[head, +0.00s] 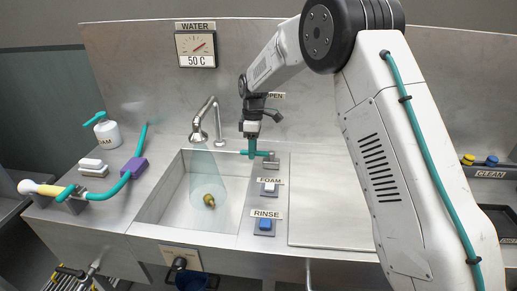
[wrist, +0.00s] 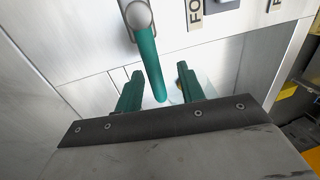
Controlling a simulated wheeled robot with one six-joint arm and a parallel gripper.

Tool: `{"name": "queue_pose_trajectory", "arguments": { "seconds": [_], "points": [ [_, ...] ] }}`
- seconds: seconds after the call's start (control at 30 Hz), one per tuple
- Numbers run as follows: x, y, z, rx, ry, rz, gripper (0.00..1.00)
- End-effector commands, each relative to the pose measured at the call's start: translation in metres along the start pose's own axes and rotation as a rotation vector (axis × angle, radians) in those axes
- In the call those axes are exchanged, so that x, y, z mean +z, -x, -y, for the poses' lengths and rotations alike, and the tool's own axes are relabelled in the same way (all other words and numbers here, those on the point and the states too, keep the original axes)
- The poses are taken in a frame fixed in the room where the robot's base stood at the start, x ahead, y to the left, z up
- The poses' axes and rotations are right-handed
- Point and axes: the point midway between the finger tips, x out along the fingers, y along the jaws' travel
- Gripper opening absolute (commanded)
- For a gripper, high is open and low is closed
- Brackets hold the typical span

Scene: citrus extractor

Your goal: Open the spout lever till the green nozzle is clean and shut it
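The spout lever is a teal handle (head: 265,153) on a grey mount to the right of the sink. In the wrist view the lever (wrist: 147,55) runs down between my two teal fingers, with a gap on each side. My gripper (head: 251,149) (wrist: 158,85) is open around the lever's end. The metal spout (head: 211,103) arches over the sink, and a pale see-through cone of water (head: 207,168) falls from it. The nozzle (head: 209,201) lies in the basin under the water and looks yellow-brown with a little green.
FOAM (head: 269,188) and RINSE (head: 265,225) buttons sit right of the basin. A water dial (head: 196,48) above reads 50 C. A foam bottle (head: 107,133), a purple block (head: 134,167) and a teal hose stand left. The steel counter right of the buttons is bare.

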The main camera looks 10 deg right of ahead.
Motion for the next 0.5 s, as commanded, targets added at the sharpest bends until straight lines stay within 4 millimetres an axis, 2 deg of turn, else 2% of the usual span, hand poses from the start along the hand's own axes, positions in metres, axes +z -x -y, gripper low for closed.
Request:
{"name": "queue_pose_trajectory", "arguments": {
  "seconds": [0.13,0.4,0.5],
  "points": [
    [0.002,0.013,-0.001,0.003,-0.002,-0.002,0.39],
    [0.000,0.059,0.003,0.002,0.000,-0.001,0.39],
    [-0.001,0.070,0.004,0.001,0.002,0.000,0.39]
  ]
}}
